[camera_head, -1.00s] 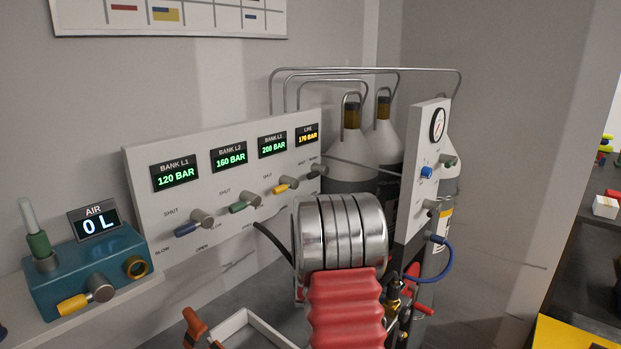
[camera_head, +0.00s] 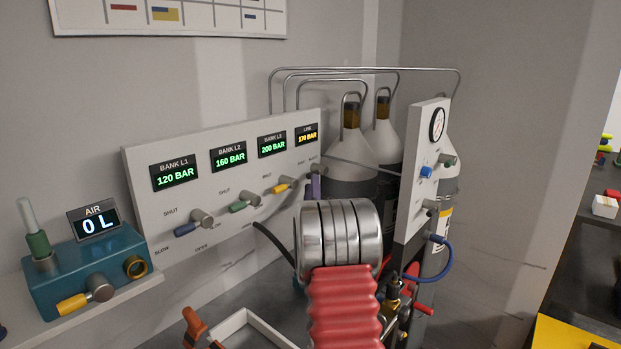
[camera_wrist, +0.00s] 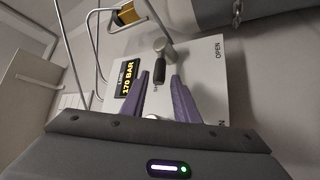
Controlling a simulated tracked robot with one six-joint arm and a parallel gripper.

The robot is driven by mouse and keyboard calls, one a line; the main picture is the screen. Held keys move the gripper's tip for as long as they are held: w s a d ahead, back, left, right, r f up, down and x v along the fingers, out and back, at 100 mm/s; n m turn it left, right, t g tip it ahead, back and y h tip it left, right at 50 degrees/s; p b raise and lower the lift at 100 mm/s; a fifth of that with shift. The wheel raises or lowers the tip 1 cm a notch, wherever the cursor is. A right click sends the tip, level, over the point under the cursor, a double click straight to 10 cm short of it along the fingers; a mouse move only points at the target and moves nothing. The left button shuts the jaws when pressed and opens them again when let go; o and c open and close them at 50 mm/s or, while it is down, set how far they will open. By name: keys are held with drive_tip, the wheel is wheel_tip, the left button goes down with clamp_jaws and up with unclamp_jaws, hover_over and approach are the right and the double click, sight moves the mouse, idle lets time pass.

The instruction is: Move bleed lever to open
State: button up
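The bleed lever, apparently the black lever (camera_wrist: 159,70) on a grey metal hub, is on the white panel (camera_head: 200,215) beside the LINE display (camera_head: 307,134), which reads 170 BAR. In the wrist view it points from its hub toward a partly hidden label near the fingers; the OPEN label is off to the right. My gripper (camera_wrist: 159,77) has purple fingers spread apart, one on each side of the black lever in the picture. I cannot tell whether they touch it. In the head view only a bit of purple finger (camera_head: 316,186) shows below the lever's hub.
Blue (camera_head: 187,230), green (camera_head: 239,206) and yellow (camera_head: 282,188) levers sit left along the panel. Gas cylinders (camera_head: 350,150) and bent pipes stand behind. A gauge panel (camera_head: 425,150) is to the right. A teal AIR box (camera_head: 85,275) is at far left.

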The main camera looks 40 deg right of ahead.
sight(314, 172)
drive_tip(key=shift+x, duration=2.65)
drive_tip(key=shift+c, duration=0.7)
clamp_jaws()
